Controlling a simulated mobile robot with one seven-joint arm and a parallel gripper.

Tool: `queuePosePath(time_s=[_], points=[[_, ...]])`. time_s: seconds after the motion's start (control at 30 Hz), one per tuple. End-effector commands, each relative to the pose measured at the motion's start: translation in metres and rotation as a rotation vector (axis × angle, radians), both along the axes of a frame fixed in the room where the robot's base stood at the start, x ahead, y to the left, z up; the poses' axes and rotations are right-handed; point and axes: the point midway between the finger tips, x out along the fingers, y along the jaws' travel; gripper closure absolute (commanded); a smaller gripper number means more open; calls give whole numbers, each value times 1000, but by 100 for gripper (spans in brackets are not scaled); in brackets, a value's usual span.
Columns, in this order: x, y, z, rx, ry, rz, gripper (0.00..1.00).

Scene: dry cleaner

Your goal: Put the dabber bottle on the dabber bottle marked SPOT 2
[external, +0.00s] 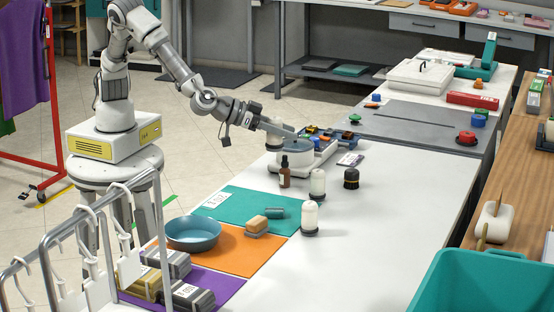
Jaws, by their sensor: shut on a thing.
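Two white dabber bottles with dark bases stand upright on the white counter, a farther one (317,182) and a nearer one (310,216). No SPOT 2 marking can be read on either. My gripper (276,136) is out over the far left part of the counter, behind and left of both bottles. It is shut on a small pale thing with a dark lower edge (274,144), which looks like another dabber bottle. The fingers are hard to make out at this size.
A sponge (257,225) and blue bowl (193,233) sit on coloured mats. The counter right of the bottles is clear.

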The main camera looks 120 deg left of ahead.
Motion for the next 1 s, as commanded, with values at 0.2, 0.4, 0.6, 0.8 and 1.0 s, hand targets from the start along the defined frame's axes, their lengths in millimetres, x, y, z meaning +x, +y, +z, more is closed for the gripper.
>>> queuePosePath(time_s=[0.2,0.4,0.6,0.8,1.0], points=[[21,30,11,2,-5,32,100],[34,61,-10,4,-5,38,100],[53,103,-38,3,-5,37,100],[66,131,-55,3,-5,35,100],[69,137,-63,2,-5,33,100]])
